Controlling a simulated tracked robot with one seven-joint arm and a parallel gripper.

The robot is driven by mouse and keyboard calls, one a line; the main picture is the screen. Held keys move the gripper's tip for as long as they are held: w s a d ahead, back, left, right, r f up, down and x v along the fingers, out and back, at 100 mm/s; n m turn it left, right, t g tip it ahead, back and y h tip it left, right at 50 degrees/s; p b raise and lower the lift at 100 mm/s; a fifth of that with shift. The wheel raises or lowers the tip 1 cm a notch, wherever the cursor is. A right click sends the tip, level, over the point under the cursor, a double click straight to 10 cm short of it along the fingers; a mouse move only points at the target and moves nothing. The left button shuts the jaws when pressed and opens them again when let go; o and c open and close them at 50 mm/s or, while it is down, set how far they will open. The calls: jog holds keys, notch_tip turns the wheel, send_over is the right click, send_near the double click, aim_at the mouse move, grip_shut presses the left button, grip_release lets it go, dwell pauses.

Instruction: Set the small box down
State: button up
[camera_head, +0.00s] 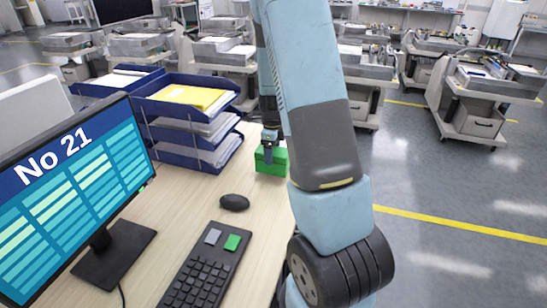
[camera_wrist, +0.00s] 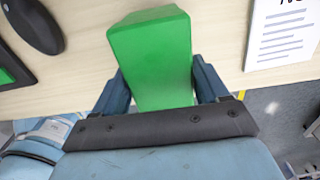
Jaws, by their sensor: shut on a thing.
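The small box is a green block (camera_head: 271,160) at the far end of the desk's right side in the head view. My gripper (camera_head: 270,138) is over it from above, partly hidden behind my arm. In the wrist view the green box (camera_wrist: 152,60) sits between the two fingers of my gripper (camera_wrist: 155,85), which are shut on its sides. The desk top lies beneath the box. I cannot tell whether the box touches the desk or hangs just above it.
On the desk (camera_head: 190,235) are a monitor (camera_head: 70,190), a keyboard (camera_head: 205,268), a mouse (camera_head: 235,202) and blue stacked trays (camera_head: 190,125) with papers. A printed sheet (camera_wrist: 285,35) lies right of the box in the wrist view. Several feeder trolleys (camera_head: 485,100) stand on the floor beyond.

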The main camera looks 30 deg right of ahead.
jog(key=shift+s+f, duration=0.1)
jog(key=shift+f, duration=1.1)
jog(key=shift+f, duration=0.1)
jog(key=o, duration=1.3)
